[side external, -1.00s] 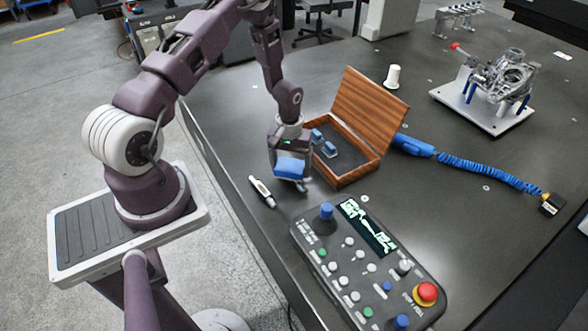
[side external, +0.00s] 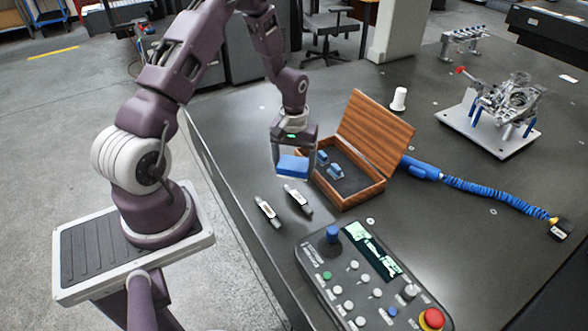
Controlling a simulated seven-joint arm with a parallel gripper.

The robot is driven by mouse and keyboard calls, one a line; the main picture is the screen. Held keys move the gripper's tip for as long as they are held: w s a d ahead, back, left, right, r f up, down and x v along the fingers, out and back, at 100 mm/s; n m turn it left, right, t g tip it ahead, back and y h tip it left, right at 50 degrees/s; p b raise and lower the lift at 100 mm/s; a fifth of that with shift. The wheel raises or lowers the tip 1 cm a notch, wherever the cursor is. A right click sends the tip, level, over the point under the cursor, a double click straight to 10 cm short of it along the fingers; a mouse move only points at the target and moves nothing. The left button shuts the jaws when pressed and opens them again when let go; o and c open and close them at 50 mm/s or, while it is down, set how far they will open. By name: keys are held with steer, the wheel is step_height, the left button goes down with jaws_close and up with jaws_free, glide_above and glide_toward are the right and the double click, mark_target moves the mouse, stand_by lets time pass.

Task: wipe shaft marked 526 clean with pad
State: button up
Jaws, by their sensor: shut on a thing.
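My gripper (side external: 293,170) is shut on a blue pad (side external: 292,165) and holds it above the dark table, just left of the wooden box. Two short metal shafts with pale label patches lie side by side below it. The right shaft (side external: 298,199) is nearer the pad, with a visible gap between them. The left shaft (side external: 267,212) lies closer to the table's left edge. The markings are too small to read, so I cannot tell which shaft is 526.
The open wooden box (side external: 371,190) holds small blue-and-clear pieces. A control panel (side external: 318,262) with buttons stands in front. A blue probe (side external: 420,170) with a coiled cable lies right of the box. A white spool-shaped object (side external: 398,98) and a metal part on a plate (side external: 490,137) are behind.

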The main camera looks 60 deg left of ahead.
mark_target(294, 192)
steer(key=shift+f, duration=0.15)
stand_by(0.5)
steer(key=shift+f, duration=4)
steer(key=shift+d, duration=0.4)
steer(key=shift+c, duration=0.7)
steer(key=shift+w+d, duration=0.15)
steer(key=shift+d, duration=1.4)
steer(key=shift+a, duration=2)
steer(key=shift+d+r, duration=0.1)
steer(key=shift+r, duration=3.95)
